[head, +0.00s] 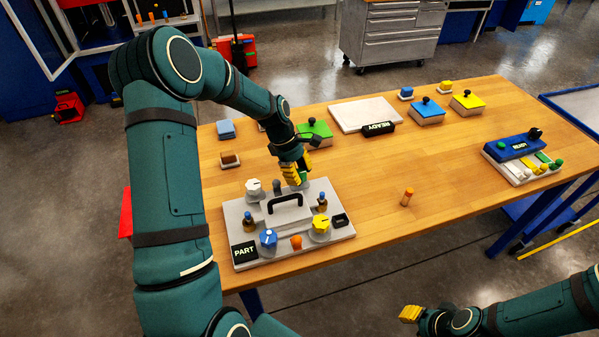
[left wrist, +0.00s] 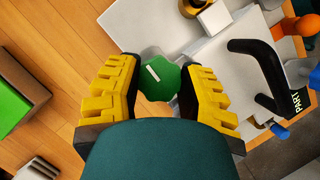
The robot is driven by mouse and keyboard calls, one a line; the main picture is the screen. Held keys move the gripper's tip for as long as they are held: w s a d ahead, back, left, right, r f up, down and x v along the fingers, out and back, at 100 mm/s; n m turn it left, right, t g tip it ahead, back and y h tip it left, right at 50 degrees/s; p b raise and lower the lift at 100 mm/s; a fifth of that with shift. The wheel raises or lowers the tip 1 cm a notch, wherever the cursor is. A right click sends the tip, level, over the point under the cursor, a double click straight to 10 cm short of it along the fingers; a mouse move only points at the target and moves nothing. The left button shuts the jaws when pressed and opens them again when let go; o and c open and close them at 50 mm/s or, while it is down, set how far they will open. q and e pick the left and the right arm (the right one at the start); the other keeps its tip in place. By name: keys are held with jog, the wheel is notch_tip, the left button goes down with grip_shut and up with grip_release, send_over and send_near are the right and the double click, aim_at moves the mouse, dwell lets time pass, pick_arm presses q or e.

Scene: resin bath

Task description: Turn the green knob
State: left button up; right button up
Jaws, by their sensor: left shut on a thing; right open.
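The green knob (left wrist: 158,80) has a white pointer line and sits on the grey panel (head: 340,235) marked PART. The left wrist view shows it between the yellow fingers of my left gripper (left wrist: 155,90), which is shut on it. In the head view my left gripper (head: 297,173) reaches down to the panel's far right corner and largely covers the knob. My right gripper (head: 410,314) is open and empty, off the table's front edge at the lower right.
The panel also carries a white knob (head: 253,187), a blue knob (head: 268,239), a yellow knob (head: 321,225) and a black handle (head: 285,198). An orange peg (head: 407,197) stands on the table. A green-topped block (head: 316,131) is behind my left gripper. The table's middle is mostly clear.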

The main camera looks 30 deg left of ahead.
pick_arm(q)
jog(key=shift+d+m, duration=0.1)
jog(key=shift+m, duration=0.2)
jog(key=shift+m+g+p, duration=0.5)
jog(key=shift+m+g, duration=0.1)
jog(key=shift+m, duration=0.3)
jog(key=m+g, duration=0.1)
jog(key=m, duration=0.1)
jog(key=shift+m+p, duration=0.35)
jog(key=shift+m, duration=0.05)
jog(key=m, duration=0.2)
jog(key=m+g+y, duration=0.1)
jog(key=m, duration=0.2)
jog(key=shift+f+g+p, duration=0.1)
jog(key=shift+g+p, duration=0.2)
jog(key=shift+p, duration=0.05)
jog(key=m+y, duration=0.1)
jog(key=m, duration=0.2)
jog(key=m+g+y, duration=0.1)
jog(key=m, duration=0.2)
jog(key=shift+m+y, duration=0.3)
jog(key=shift+m, duration=0.1)
jog(key=m+y, duration=0.1)
jog(key=m, duration=0.2)
jog(key=m+y, duration=0.1)
jog(key=m, duration=0.2)
jog(key=shift+s+y, duration=0.1)
jog(key=shift+y, duration=0.2)
jog(key=shift+m, duration=0.3)
